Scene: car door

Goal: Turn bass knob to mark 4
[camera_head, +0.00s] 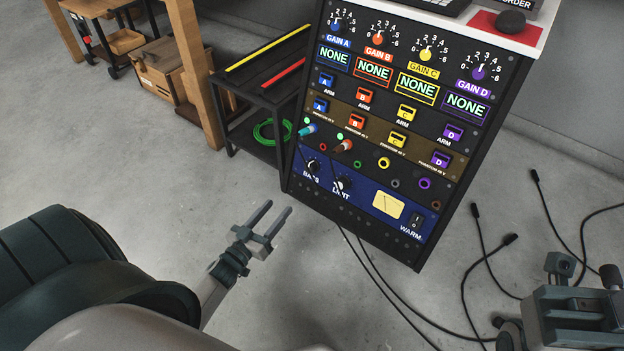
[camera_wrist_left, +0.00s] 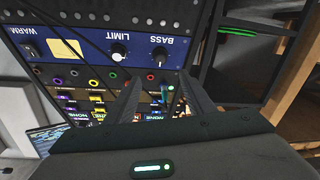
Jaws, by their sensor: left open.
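The black BASS knob (camera_head: 313,165) sits on the blue lower panel of the rack, at its left edge. In the left wrist view the panel is upside down and the BASS knob (camera_wrist_left: 160,54) shows just beyond the fingertips. Its mark is too small to read. My left gripper (camera_head: 279,205) is open and empty, in front of and below the panel's left edge in the head view, apart from the knob. Its two fingers (camera_wrist_left: 160,82) also show in the left wrist view.
The LIMIT knob (camera_head: 343,184) is beside BASS. Plugs (camera_head: 307,130) stick out of jacks just above. A yellow meter (camera_head: 388,205) and WARM switch (camera_head: 416,220) lie to the right. A black shelf (camera_head: 262,85) stands left of the rack; loose cables (camera_head: 480,255) lie on the floor.

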